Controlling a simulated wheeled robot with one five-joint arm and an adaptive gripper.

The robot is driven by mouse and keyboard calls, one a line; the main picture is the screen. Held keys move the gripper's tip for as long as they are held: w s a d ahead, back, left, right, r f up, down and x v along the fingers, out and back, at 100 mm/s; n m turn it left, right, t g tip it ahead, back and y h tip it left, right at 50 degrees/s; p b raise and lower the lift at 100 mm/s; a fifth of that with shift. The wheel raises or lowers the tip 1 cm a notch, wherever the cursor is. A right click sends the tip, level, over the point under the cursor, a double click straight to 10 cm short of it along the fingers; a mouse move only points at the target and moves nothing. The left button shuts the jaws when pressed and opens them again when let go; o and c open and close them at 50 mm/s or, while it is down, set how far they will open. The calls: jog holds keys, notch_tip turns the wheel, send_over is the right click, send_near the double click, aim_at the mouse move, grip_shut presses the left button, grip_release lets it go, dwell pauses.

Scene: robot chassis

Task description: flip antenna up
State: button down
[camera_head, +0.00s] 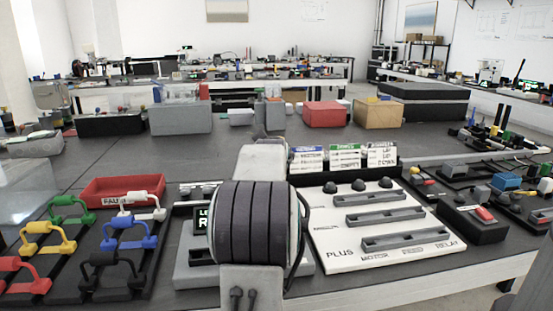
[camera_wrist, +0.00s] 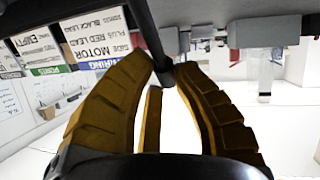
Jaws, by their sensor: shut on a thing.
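The antenna (camera_wrist: 150,35) is a dark rod in the wrist view. It runs from the top edge down to my fingertips, slightly slanted. My gripper (camera_wrist: 170,72) has two ribbed yellow-brown fingers closed around the antenna's end. In the head view my arm hides the gripper and the antenna. I cannot tell the antenna's true tilt, since the wrist view looks turned over.
Right is a white labelled board (camera_head: 360,250) with slotted holders. Label cards (camera_head: 345,157) stand behind it, and also show in the wrist view (camera_wrist: 95,45). A black switch box (camera_head: 474,219) is farther right.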

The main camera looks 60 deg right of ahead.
jog(key=shift+w+r, duration=0.1)
jog(key=shift+r, duration=0.3)
jog(key=c, duration=1.4)
grip_release()
jog(key=shift+c, duration=0.2)
jog(key=o, duration=0.5)
jog(key=shift+f, duration=0.25)
jog(key=shift+o, duration=0.2)
jog(key=shift+a, duration=0.1)
jog(key=v, duration=1.2)
